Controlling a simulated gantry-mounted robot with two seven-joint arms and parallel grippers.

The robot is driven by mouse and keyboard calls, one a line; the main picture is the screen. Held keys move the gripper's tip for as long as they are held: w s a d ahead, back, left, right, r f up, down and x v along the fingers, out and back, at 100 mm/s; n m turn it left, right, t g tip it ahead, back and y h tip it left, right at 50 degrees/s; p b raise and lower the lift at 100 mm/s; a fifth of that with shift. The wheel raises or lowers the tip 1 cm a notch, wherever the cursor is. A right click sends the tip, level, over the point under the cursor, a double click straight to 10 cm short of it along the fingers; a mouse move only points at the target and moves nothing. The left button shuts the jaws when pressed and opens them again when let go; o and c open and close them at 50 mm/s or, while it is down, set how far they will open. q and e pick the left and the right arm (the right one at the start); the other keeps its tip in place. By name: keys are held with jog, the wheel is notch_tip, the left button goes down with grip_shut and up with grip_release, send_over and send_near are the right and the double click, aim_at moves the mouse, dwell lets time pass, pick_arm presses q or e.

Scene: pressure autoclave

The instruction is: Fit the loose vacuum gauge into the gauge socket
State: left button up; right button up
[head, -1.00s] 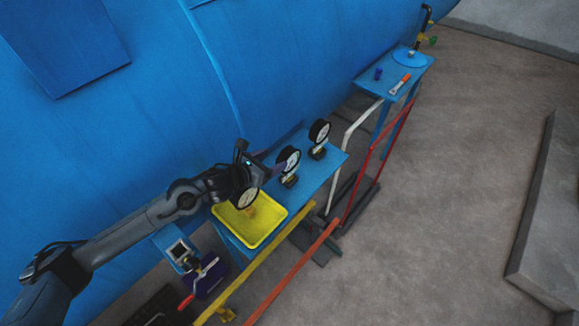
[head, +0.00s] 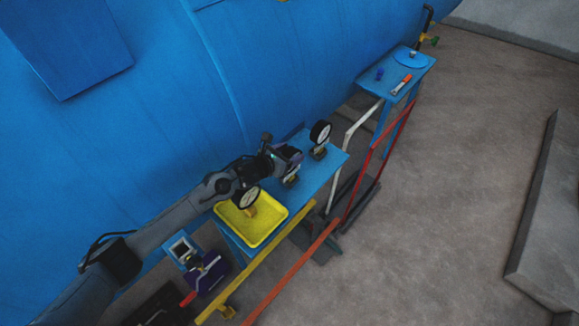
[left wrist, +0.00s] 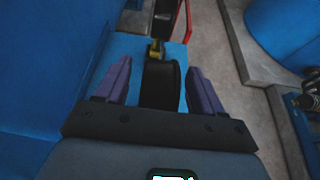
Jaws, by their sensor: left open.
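One round gauge (head: 248,197), with a white dial and brass stem, stands in the yellow tray (head: 283,214). A second gauge's base (head: 290,181) shows on the blue bench beside the tray; its dial is hidden by my left gripper (head: 290,157) in the head view. A third gauge (head: 320,132) stands upright further along the bench. In the left wrist view my left gripper (left wrist: 160,85) is open, its purple fingers on either side of a gauge's black case (left wrist: 161,86), with gaps. I cannot tell which gauge is loose, and no empty socket shows clearly. My right gripper is out of view.
The large blue vessel (head: 180,90) runs close behind the bench. Yellow (head: 265,265) and red (head: 290,275) rails run along its front. A farther blue stand (head: 415,68) holds an orange-handled tool (head: 401,84) and a small blue part (head: 379,74).

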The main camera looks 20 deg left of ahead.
pick_arm(q)
jog(key=shift+w, duration=0.1)
grip_shut()
dwell(0.4)
